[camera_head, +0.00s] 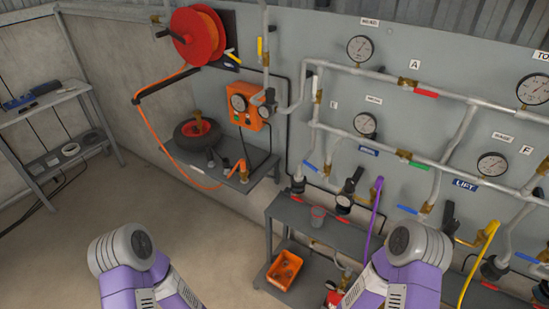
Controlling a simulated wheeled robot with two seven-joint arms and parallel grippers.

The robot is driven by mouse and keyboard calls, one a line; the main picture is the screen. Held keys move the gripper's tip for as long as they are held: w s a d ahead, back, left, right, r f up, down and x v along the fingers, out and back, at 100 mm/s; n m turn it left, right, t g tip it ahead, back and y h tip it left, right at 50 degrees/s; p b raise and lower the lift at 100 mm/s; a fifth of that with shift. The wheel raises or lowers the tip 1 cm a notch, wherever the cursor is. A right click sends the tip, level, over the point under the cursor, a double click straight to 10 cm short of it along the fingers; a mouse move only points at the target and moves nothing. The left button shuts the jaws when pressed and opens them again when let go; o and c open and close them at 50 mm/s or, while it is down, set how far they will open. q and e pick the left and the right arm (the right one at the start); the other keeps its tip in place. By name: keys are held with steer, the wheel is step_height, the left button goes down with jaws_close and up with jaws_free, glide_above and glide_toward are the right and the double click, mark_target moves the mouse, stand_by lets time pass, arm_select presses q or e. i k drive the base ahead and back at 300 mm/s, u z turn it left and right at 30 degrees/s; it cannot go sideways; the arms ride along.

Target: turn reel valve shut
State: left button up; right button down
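A red hose reel (198,36) with an orange hose is mounted high on the grey wall panel, left of centre. A yellow lever (232,54) sits at the reel's right side on a dark bracket. Another yellow handle (260,47) stands upright along the vertical pipe just to the right. No label marks either as the reel valve, and I cannot tell which one it is. My two purple and grey arms show at the bottom edge, well below the reel. Neither gripper is in view.
A shelf with a tyre (197,134) juts out below the reel, beside an orange gauge box (248,107). Pipes, gauges and coloured levers fill the right side. A bench (330,228) stands below, with an orange bin (285,270) underneath.

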mark_target(323, 174)
steer(key=u, duration=1.25)
steer(key=i, duration=1.5)
steer(key=z, duration=1.65)
